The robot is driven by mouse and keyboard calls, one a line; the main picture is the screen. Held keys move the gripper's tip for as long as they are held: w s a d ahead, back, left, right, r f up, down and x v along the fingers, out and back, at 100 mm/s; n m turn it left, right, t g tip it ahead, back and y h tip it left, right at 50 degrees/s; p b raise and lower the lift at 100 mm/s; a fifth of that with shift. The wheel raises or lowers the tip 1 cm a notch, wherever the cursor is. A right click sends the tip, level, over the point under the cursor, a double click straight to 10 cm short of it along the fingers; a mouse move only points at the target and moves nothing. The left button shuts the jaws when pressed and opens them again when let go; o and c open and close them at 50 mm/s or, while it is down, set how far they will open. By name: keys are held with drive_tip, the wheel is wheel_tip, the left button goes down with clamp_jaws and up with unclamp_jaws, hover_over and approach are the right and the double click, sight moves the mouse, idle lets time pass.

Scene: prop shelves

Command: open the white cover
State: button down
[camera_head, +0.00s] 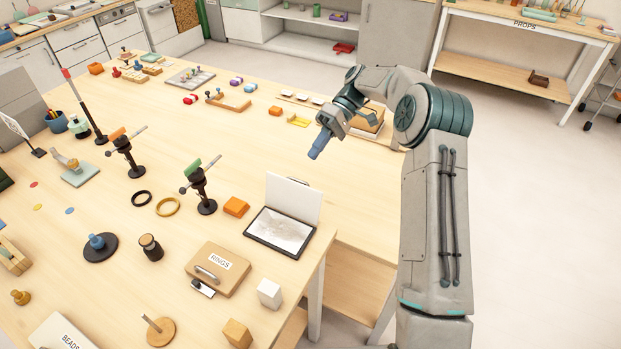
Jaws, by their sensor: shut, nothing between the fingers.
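The white cover (293,198) stands upright at the back edge of a shallow dark-framed tray (276,248) near the table's right front corner. The tray's pale, mottled inside shows, so the cover stands open. My gripper (314,155) is shut and empty. In the picture it is above and slightly right of the cover, pointing down, with a gap between them. How high it is above the table I cannot tell. The cover's back face is hidden from this view.
A box labelled RINGS (219,268), an orange block (235,207) and a white cube (269,293) are near the tray. A black stand with a green piece (203,188) is to its left. The table's right edge runs close beside the tray.

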sight(295, 196)
drive_tip(key=s+d+f+m+t+y+b, duration=0.25)
drive_tip(key=d+f+m+t+y, duration=0.35)
drive_tip(key=m, duration=0.3)
drive_tip(key=s+d+f+m+t+y+b, duration=0.1)
drive_tip(key=d+f+m+t+y+b, duration=0.3)
drive_tip(key=m+t, duration=0.5)
drive_tip(key=a+r+g+p, duration=0.1)
drive_tip(key=a+p, duration=0.3)
drive_tip(key=a, duration=0.7)
drive_tip(key=shift+a+r+m+p, duration=0.3)
drive_tip(key=shift+a+r+p, duration=0.05)
drive_tip(key=shift+r+p, duration=0.05)
drive_tip(key=shift+a, duration=0.1)
